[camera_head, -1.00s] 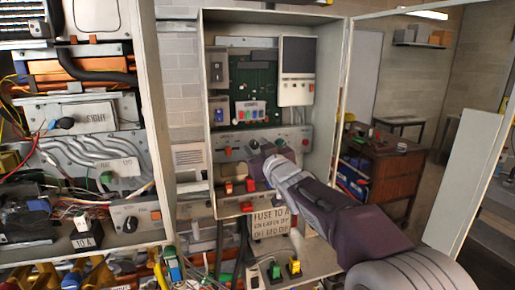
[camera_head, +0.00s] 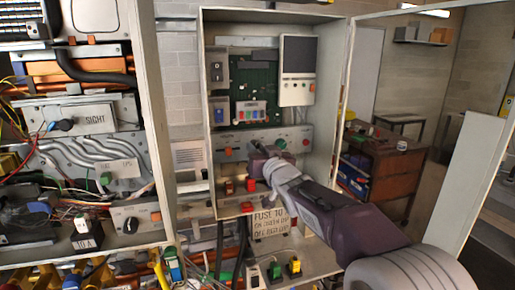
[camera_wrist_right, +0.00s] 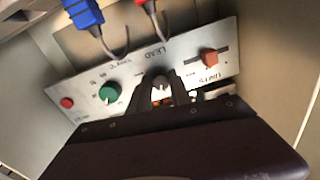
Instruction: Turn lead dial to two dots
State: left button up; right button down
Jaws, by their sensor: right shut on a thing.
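The grey control panel (camera_head: 240,139) spans the inside of the open cabinet, and its LEAD lettering (camera_wrist_right: 154,49) shows in the right wrist view. My right gripper (camera_head: 258,150) is at the middle of this panel. In the wrist view its dark fingers (camera_wrist_right: 161,86) are closed around a small part just beside the LEAD lettering, apparently the lead dial. The fingers hide most of it, and I cannot read its dots or setting. A green knob (camera_wrist_right: 109,92) sits beside the fingers on the same panel. My left gripper is not in view.
Blue (camera_wrist_right: 83,14) and red (camera_wrist_right: 147,6) plugs with cables are close to the panel. The cabinet door (camera_head: 474,185) stands open at the right. An instruction sign (camera_head: 270,222) is below.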

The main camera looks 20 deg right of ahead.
jog(key=shift+a+m+h, duration=0.1)
jog(key=shift+m+h, duration=0.2)
jog(key=shift+m, duration=3.9)
jog(key=shift+r, duration=0.1)
jog(key=c, duration=1.2)
grip_release()
jog(key=shift+c, duration=0.2)
jog(key=shift+o, duration=0.3)
jog(key=shift+s, duration=0.2)
